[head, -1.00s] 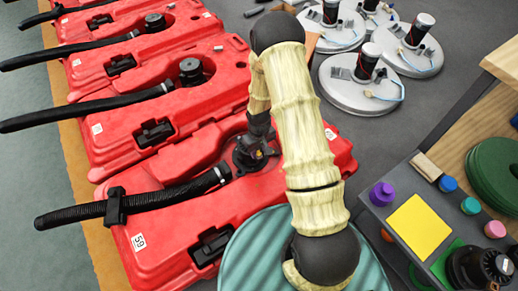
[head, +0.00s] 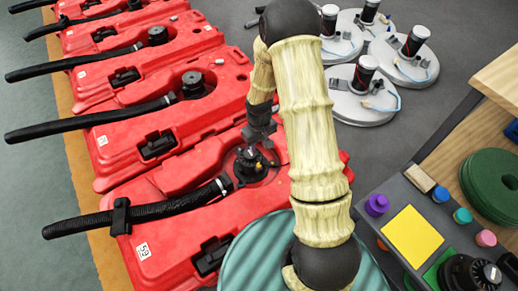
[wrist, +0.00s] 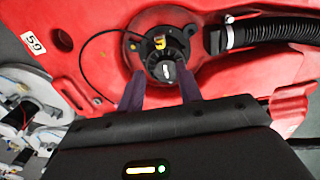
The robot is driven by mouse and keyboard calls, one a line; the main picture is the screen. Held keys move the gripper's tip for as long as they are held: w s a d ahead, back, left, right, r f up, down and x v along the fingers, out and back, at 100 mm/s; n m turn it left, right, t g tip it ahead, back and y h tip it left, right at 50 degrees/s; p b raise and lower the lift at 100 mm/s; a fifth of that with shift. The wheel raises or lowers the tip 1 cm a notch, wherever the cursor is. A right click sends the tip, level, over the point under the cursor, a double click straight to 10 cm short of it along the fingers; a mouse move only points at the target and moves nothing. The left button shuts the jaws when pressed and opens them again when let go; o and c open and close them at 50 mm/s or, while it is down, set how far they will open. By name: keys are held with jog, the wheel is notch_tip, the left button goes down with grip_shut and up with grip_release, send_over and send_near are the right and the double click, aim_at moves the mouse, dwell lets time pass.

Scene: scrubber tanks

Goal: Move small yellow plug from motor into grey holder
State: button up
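The small yellow plug (wrist: 160,42) sits on the black motor (wrist: 163,64) in the nearest red tank (wrist: 90,70), labelled 59. In the head view the motor (head: 250,164) shows just below my gripper (head: 262,130). In the wrist view my gripper (wrist: 160,90) is open and empty, its two dark fingers apart, pointing toward the motor. The plug is ahead of the fingertips, not between them. A grey box (head: 375,232) stands at the lower right of the head view; I cannot tell whether it is the grey holder.
The box carries a yellow square (head: 411,232) and several coloured caps. A black hose (head: 165,208) runs left from the motor. More red tanks stand behind.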

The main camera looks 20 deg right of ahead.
jog(key=shift+r, duration=0.75)
jog(key=s+r+m+t, duration=0.1)
jog(key=s+r, duration=0.6)
jog(key=r, duration=0.3)
jog(key=s+r+m+t, duration=0.1)
jog(key=s+r+m, duration=0.1)
jog(key=s+r, duration=0.5)
notch_tip(320, 180, up, 3)
jog(key=shift+s+m+t, duration=0.2)
jog(key=shift+m+t, duration=0.1)
jog(key=w+p+v, duration=0.2)
jog(key=p+v, duration=0.9)
jog(key=w+r+p+v, duration=0.1)
jog(key=w+p+v, duration=0.2)
jog(key=p+v, duration=0.9)
jog(key=w+p+v, duration=0.2)
jog(key=p+v, duration=0.9)
jog(key=p, duration=0.1)
jog(key=shift+w+r, duration=0.35)
jog(key=shift+r, duration=0.2)
